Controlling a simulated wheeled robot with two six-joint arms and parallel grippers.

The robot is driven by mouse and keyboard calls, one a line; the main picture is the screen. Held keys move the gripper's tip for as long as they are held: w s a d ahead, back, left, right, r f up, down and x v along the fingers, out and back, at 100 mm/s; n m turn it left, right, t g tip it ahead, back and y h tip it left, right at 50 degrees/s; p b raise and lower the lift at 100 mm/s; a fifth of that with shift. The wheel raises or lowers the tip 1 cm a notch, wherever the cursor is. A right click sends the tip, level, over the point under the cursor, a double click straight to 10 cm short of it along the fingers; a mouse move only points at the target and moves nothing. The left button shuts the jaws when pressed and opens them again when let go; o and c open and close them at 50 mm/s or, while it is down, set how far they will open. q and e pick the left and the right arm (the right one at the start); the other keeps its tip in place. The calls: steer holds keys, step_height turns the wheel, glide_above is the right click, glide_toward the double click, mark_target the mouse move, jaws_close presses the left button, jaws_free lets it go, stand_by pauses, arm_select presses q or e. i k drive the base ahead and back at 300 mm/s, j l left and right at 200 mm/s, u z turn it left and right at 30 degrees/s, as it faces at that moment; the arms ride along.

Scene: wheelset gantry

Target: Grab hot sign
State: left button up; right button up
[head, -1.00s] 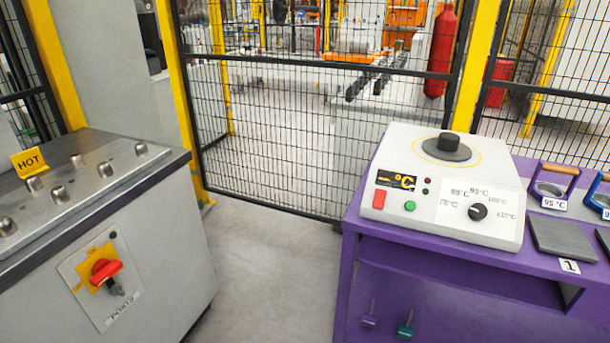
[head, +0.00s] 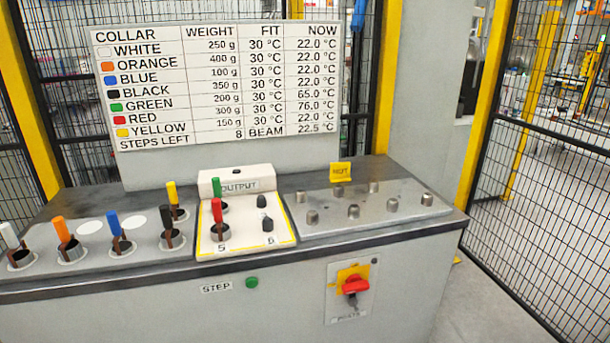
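The yellow HOT sign (head: 341,172) stands upright at the back edge of a grey metal plate (head: 390,213) with several short pegs, on the right part of the grey bench.
Left of the plate is a white OUTPUT unit (head: 277,238) with green and red handled collars. Further left stand collars with coloured handles (head: 66,236). A white board (head: 220,90) rises behind. A red switch (head: 355,286) and green STEP button (head: 252,282) are on the front. Mesh fence (head: 545,160) stands right.

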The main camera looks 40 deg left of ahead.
mark_target(339, 173)
steer(key=u, duration=1.05)
steer(key=i, duration=0.75)
